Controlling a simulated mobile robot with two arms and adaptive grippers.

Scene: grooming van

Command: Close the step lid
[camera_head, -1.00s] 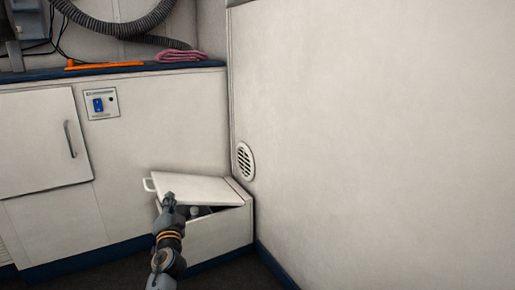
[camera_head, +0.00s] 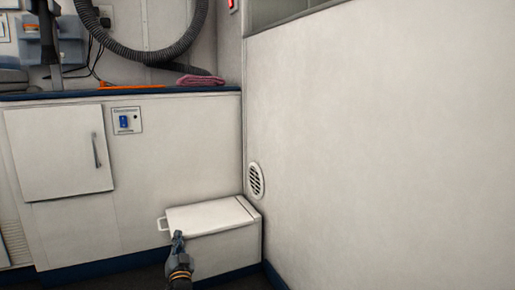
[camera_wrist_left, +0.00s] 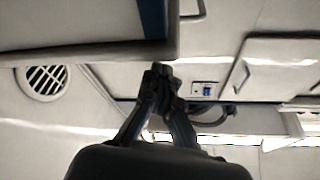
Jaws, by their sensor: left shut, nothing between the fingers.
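The white step box (camera_head: 225,252) stands in the corner against the right wall. Its lid (camera_head: 205,216) lies flat on top, with no gap visible, and a small white handle (camera_head: 162,224) sticks out at its left edge. My left gripper (camera_head: 178,236) is at the front edge of the lid, shut and empty; whether it touches the lid cannot be told. In the left wrist view the shut fingers (camera_wrist_left: 160,72) point at the edge of a pale panel. My right gripper is not in view.
A cabinet door (camera_head: 60,150) with a vertical handle is at the left. A blue-edged counter above holds a pink towel (camera_head: 200,80) and an orange item (camera_head: 130,86). A round vent (camera_head: 256,181) is on the right wall.

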